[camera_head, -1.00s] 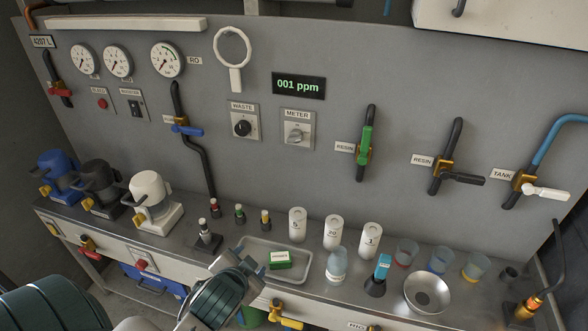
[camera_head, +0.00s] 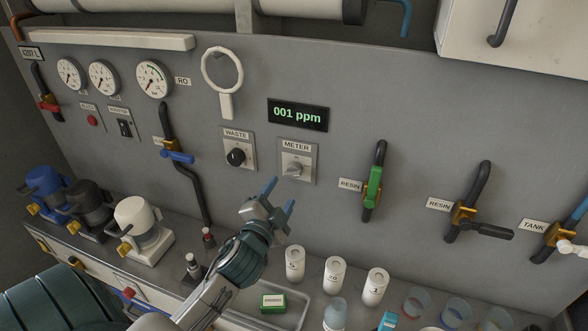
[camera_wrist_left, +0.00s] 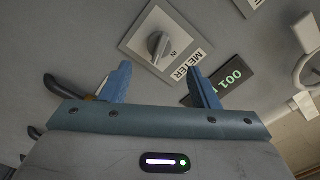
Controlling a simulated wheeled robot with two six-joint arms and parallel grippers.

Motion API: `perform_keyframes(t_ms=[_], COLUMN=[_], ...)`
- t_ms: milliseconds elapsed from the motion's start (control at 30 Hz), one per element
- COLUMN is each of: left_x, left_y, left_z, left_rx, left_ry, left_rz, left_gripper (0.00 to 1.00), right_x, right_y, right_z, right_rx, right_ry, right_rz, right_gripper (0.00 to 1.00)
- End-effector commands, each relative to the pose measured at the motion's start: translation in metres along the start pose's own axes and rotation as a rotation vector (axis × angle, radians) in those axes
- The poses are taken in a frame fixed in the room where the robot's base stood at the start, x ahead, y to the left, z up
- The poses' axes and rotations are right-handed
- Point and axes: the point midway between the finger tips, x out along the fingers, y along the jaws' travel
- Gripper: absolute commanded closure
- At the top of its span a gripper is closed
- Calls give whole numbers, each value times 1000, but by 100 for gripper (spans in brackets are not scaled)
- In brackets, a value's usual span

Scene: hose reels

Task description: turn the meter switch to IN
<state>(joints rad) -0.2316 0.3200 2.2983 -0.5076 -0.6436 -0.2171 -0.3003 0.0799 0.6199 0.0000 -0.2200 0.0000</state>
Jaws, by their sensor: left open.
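The meter switch (camera_head: 293,169) is a grey knob on a square plate under the METER label, on the grey wall panel below the green "001 ppm" display (camera_head: 298,114). In the left wrist view the knob (camera_wrist_left: 158,45) shows with the word IN beside it, beyond the fingertips. Which position it points to is hard to tell. My left gripper (camera_head: 279,190) is open and empty, a little below and left of the switch, apart from it. Its two blue fingers also show in the left wrist view (camera_wrist_left: 160,85). My right gripper is not seen.
The WASTE knob (camera_head: 236,157) is close on the left of the meter switch. A green-handled RESIN valve (camera_head: 373,187) sticks out to the right. White bottles (camera_head: 335,275) and a tray with a green box (camera_head: 273,302) stand on the bench below.

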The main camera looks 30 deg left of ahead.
Motion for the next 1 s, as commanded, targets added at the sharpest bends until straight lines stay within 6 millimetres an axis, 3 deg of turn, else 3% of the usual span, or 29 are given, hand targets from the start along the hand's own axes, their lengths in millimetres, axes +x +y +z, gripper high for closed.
perform_keyframes(t_ms=[200, 400, 833, 867, 1000], left_x=[44, 73, 85, 85, 85], left_y=[-4, -2, 0, 0, 0], left_z=[-2, -2, 0, 0, 0], left_rx=[-1, -2, -2, -2, -2], left_ry=[-3, -2, -1, -2, -2], left_rz=[-1, 0, 1, 1, 1], left_gripper=[45, 45, 45, 47, 74], right_x=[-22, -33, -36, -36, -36], right_y=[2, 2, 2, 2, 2], right_z=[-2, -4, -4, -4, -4], right_rx=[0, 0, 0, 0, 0], right_ry=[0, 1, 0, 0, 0], right_rz=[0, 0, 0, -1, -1], right_gripper=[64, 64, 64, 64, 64])
